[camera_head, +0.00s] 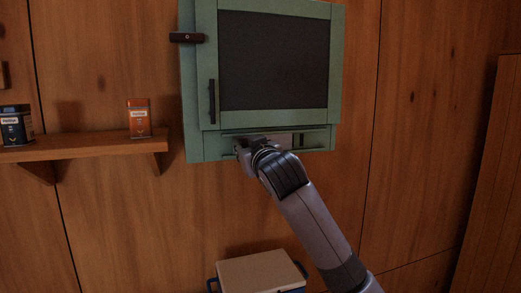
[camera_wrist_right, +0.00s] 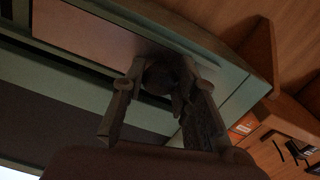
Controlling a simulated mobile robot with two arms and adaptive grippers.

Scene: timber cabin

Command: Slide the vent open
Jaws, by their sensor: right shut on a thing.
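A green wall cabinet (camera_head: 210,60) has a vent strip along its bottom, below the dark door panel (camera_head: 273,60). A pale sliding plate (camera_head: 280,140) sits in the strip between two rails, with a dark slot (camera_head: 299,140) toward its right. My right gripper (camera_head: 243,150) is at the left part of the strip, and its wrist partly hides the plate. In the right wrist view, the gripper (camera_wrist_right: 163,105) is shut on a dark round knob (camera_wrist_right: 160,78) beside the pale plate (camera_wrist_right: 90,30). My left gripper is not in view.
A dark latch (camera_head: 187,38) and upright handle (camera_head: 212,101) are on the cabinet's left side. A wooden shelf (camera_head: 90,146) at left holds an orange tin (camera_head: 139,118) and a dark tin (camera_head: 16,125). A lidded box (camera_head: 260,272) stands below.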

